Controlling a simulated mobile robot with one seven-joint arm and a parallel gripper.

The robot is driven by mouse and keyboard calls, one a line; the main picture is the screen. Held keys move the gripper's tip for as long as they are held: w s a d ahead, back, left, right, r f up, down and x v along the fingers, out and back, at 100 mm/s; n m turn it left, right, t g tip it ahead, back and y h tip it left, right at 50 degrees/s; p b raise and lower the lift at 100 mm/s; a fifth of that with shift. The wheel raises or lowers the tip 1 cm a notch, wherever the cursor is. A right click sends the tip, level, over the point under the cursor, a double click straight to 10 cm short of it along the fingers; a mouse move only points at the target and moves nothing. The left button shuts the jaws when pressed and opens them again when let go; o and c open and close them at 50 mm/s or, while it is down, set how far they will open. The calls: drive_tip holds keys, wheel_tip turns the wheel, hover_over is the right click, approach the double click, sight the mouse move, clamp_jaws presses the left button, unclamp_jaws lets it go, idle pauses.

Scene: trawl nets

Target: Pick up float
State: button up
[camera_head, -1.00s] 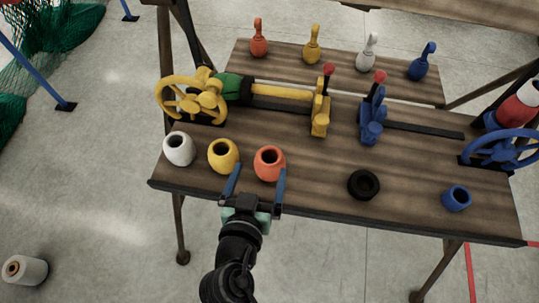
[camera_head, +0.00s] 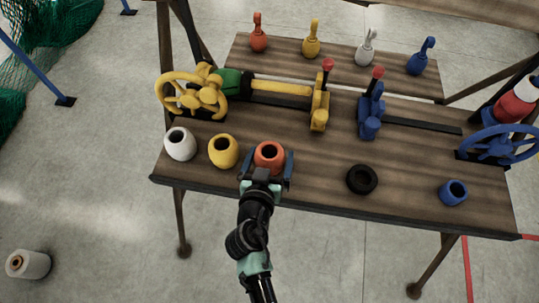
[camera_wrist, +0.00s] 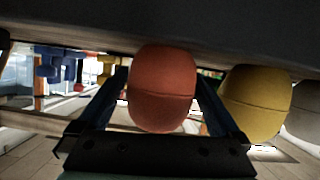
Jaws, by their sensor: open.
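An orange float (camera_head: 269,155) with an open hole in its top stands near the front edge of the bench. It also shows in the wrist view (camera_wrist: 163,88), between my two fingers. My gripper (camera_head: 268,168) is open, with one blue finger on each side of the orange float. In the wrist view a gap shows beside the float at the left finger; contact at the right finger I cannot tell. A yellow float (camera_head: 223,151) and a white float (camera_head: 180,144) stand to the left. A blue float (camera_head: 453,192) stands at the far right.
A black ring (camera_head: 362,179) lies right of my gripper. A yellow wheel (camera_head: 192,98) and a blue wheel (camera_head: 497,145) stand behind on the bench (camera_head: 315,185). Several bottle-shaped pieces stand on the rear shelf. Bare wood lies between the orange float and the ring.

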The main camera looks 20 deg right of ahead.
sight(271, 153)
drive_tip(key=shift+x, duration=1.6)
drive_tip(key=shift+a, duration=0.1)
drive_tip(key=c, duration=1.1)
